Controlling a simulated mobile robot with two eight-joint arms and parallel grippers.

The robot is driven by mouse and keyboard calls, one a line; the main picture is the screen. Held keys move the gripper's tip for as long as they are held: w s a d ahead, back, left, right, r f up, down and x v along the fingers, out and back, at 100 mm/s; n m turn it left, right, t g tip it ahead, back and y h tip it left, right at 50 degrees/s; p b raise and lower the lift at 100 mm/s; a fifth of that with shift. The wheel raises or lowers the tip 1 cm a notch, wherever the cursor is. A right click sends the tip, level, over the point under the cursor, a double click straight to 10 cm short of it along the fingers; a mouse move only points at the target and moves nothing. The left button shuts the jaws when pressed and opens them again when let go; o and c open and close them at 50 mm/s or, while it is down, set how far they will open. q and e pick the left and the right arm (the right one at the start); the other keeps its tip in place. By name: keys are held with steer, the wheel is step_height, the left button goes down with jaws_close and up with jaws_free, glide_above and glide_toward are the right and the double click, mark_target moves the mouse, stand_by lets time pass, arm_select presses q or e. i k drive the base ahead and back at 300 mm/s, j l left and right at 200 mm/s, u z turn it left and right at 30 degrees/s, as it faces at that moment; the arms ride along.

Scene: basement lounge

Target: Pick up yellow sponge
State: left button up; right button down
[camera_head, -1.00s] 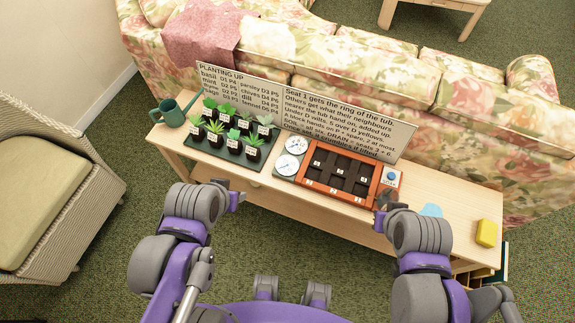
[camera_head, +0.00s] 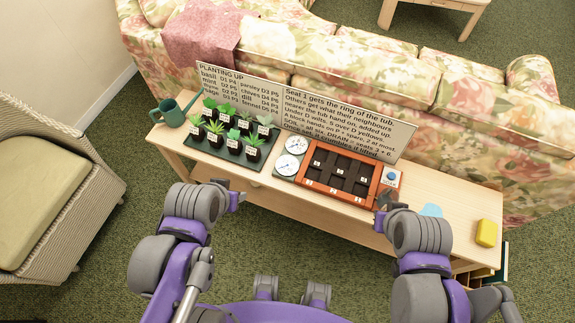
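The yellow sponge (camera_head: 486,233) lies at the right end of the light wooden table (camera_head: 460,205). Nothing touches it. My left gripper (camera_head: 240,196) is at the table's front edge, below the dark plant tray, far to the left of the sponge. My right gripper (camera_head: 384,199) is near the front right corner of the orange planter, to the left of the sponge. Its fingers are small and partly hidden behind my wrist. I see nothing held in either gripper, and I cannot make out the finger gaps.
An orange planter box (camera_head: 310,182), two white dials (camera_head: 292,155), a tray of potted herbs (camera_head: 245,160), a green watering can (camera_head: 172,112) and a light blue piece (camera_head: 431,210) are on the table. Text boards (camera_head: 345,125) stand along the back, before a floral sofa (camera_head: 450,80).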

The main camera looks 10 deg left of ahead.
mark_target(487, 231)
steer(key=z, duration=2.1)
steer(key=u, duration=1.15)
steer(key=l+u, duration=1.05)
steer(key=k+l+u, duration=0.1)
steer(key=l+u, duration=0.15)
steer(key=l, duration=0.25)
steer(key=k+l+u, duration=0.1)
steer(key=l+u, duration=0.15)
steer(key=l, duration=0.25)
